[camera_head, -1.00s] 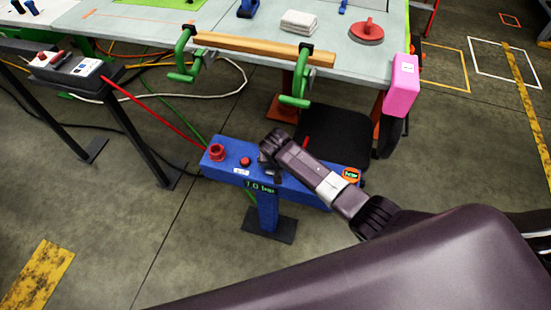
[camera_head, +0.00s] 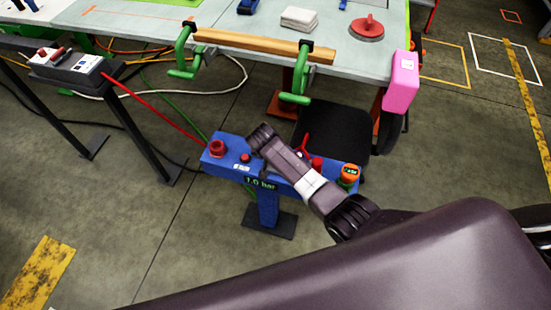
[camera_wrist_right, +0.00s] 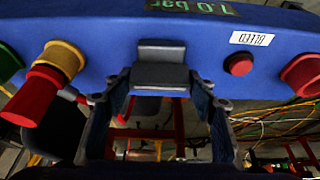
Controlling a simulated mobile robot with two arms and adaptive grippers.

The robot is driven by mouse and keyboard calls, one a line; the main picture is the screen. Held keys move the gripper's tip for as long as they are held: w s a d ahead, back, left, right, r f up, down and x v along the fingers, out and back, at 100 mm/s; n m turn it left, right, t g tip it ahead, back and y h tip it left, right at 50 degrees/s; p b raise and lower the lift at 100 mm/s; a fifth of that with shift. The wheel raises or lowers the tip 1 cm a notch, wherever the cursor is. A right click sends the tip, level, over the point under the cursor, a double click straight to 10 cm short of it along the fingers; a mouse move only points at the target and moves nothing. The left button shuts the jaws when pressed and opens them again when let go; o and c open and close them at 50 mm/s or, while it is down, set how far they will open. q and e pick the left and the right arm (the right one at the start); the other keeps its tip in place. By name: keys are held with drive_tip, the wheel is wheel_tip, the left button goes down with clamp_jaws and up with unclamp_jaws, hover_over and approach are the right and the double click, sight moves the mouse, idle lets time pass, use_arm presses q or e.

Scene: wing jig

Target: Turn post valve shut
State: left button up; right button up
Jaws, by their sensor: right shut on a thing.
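My right gripper (camera_wrist_right: 162,82) is at the post's top box, between a red button (camera_wrist_right: 238,64) and a red fitting with a yellow collar (camera_wrist_right: 60,62). In the right wrist view its two fingers flank a grey block (camera_wrist_right: 161,74), which looks like the valve's handle, and the gripper is shut on it. In the head view my right wrist and gripper (camera_head: 261,137) hide that handle. My left gripper is out of view.
A red fitting (camera_head: 217,148) is at the post's left end and an orange-topped fitting (camera_head: 348,172) at its right end. A black seat (camera_head: 335,130) stands close behind. The bench (camera_head: 200,20) carries green clamps (camera_head: 296,87). Cables lie left on the floor.

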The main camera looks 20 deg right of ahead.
drive_tip(key=o, duration=1.2)
drive_tip(key=shift+c, duration=0.2)
drive_tip(key=v, duration=1.2)
drive_tip(key=shift+s, duration=0.1)
